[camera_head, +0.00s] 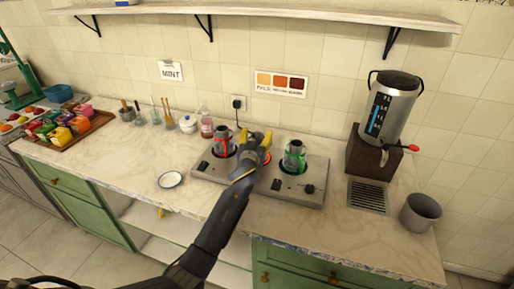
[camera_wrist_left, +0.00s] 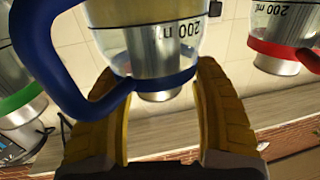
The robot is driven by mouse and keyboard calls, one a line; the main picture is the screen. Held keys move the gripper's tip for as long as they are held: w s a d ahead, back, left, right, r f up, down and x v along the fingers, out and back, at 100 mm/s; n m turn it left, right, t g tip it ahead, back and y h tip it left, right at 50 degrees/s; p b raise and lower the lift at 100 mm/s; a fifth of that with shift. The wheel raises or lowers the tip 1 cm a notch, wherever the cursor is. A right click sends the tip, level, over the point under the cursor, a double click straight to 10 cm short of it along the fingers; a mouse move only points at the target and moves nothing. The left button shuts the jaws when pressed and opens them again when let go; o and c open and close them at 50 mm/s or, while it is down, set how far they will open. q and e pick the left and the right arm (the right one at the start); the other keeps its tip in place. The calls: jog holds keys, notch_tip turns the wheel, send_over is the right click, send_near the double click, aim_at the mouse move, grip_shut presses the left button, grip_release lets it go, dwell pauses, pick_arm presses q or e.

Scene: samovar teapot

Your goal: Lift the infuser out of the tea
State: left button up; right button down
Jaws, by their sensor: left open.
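In the left wrist view, which is upside down, a glass teapot with a blue handle and blue rim (camera_wrist_left: 165,80) stands ahead of my left gripper (camera_wrist_left: 162,85). A metal cylinder, the infuser (camera_wrist_left: 160,95), shows through its glass and sticks out past the blue rim. My left gripper is open, one yellow finger on each side of the infuser's end; contact cannot be told. In the head view my left gripper (camera_head: 256,140) is over the middle of the cooker and hides the blue pot. My right gripper is not in view.
A red-rimmed pot (camera_head: 223,143) and a green-rimmed pot (camera_head: 295,154) flank my left gripper on the steel cooker (camera_head: 290,188). A samovar (camera_head: 392,105) stands right, a grey bucket (camera_head: 421,211) beyond. A saucer (camera_head: 171,180) lies left. The front right counter is clear.

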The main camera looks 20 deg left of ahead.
pick_arm(q)
jog(key=shift+c, duration=0.3)
grip_shut()
